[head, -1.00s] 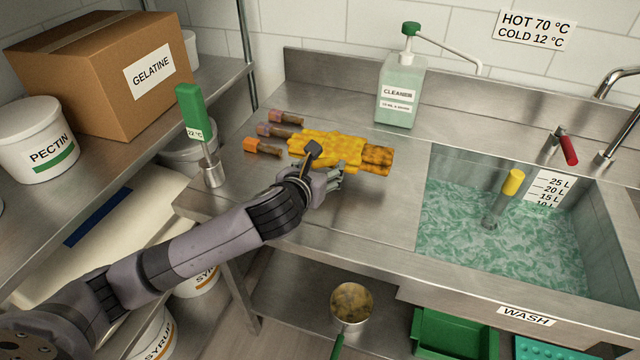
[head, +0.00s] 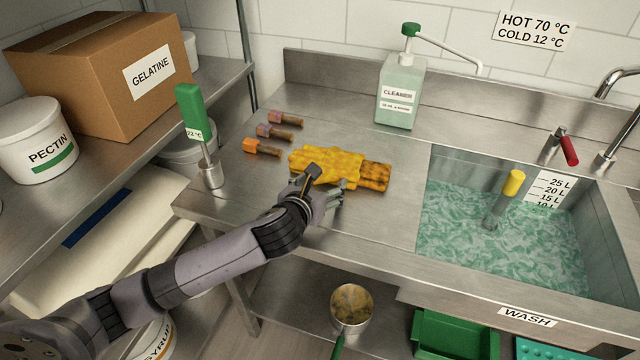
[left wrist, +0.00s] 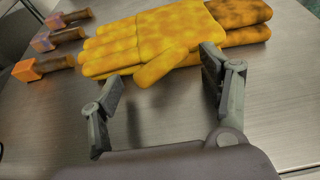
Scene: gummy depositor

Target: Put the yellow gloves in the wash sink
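The yellow gloves (head: 335,165), with brown-stained cuffs, lie stacked on the steel counter left of the wash sink (head: 428,235), cuffs toward the sink. The sink holds green, foamy water. My left gripper (head: 324,180) is at the gloves' near side. In the left wrist view its two fingers (left wrist: 160,75) stand wide apart. The gloves (left wrist: 170,35) lie just beyond them, with a thumb reaching toward the gap and the right fingertip close to or touching the near edge. I cannot tell whether they touch. My right gripper is not in view.
A green-handled thermometer (head: 194,115) stands in a metal holder at the counter's left. A cleaner bottle (head: 400,95) stands behind. A yellow-topped stick (head: 513,182) rises from the sink. Bare counter lies before the sink.

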